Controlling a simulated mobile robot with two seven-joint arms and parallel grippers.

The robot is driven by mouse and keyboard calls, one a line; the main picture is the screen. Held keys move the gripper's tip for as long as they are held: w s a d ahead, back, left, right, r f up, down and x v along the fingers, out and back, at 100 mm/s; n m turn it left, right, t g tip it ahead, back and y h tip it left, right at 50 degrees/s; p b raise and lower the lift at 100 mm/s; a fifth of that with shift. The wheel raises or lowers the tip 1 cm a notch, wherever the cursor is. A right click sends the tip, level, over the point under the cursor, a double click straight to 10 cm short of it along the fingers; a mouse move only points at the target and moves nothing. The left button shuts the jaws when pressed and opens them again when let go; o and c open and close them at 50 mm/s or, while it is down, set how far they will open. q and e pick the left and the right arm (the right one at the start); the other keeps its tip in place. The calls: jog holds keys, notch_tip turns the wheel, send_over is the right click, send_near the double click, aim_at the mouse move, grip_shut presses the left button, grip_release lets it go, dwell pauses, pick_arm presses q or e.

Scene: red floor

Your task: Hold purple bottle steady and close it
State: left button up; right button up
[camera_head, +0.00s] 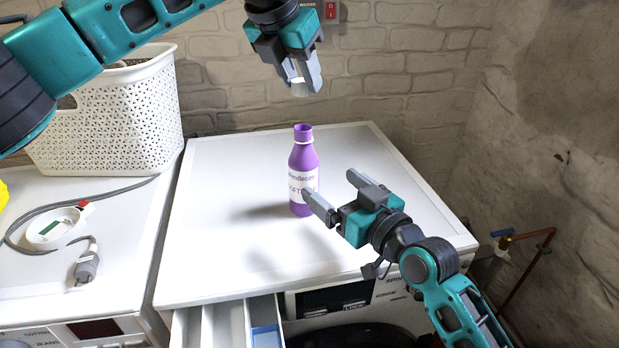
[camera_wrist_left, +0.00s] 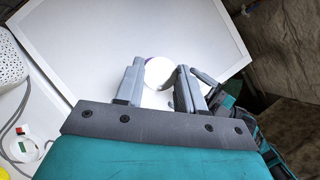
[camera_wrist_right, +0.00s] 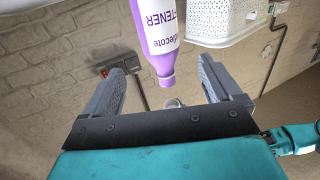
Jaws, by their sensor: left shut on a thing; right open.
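The purple bottle (camera_head: 303,168) stands upright on the white machine top (camera_head: 230,180), its neck open and uncapped. It also shows in the right wrist view (camera_wrist_right: 160,35), upside down in that picture. My left gripper (camera_head: 302,82) is shut on a white cap, which shows as a pale disc in the left wrist view (camera_wrist_left: 158,72). It holds the cap above and behind the bottle, apart from the neck. My right gripper (camera_head: 333,187) is open to the right of the bottle, its fingers pointing toward the bottle's lower half. The bottle is not gripped.
A white perforated basket (camera_head: 110,115) stands at the left on a neighbouring machine. A white scale-like device (camera_head: 55,228) and a grey cable with a plug (camera_head: 87,262) lie in front of it. An open drawer (camera_head: 230,325) juts out at the front.

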aim_at(299, 160)
pick_arm(q)
jog(key=shift+s, duration=0.1)
pick_arm(e)
jog(key=shift+s, duration=0.1)
jog(key=shift+a, duration=0.1)
jog(key=x, duration=1.2)
jog(key=c, duration=1.5)
pick_arm(q)
jog(key=shift+f, duration=2.45)
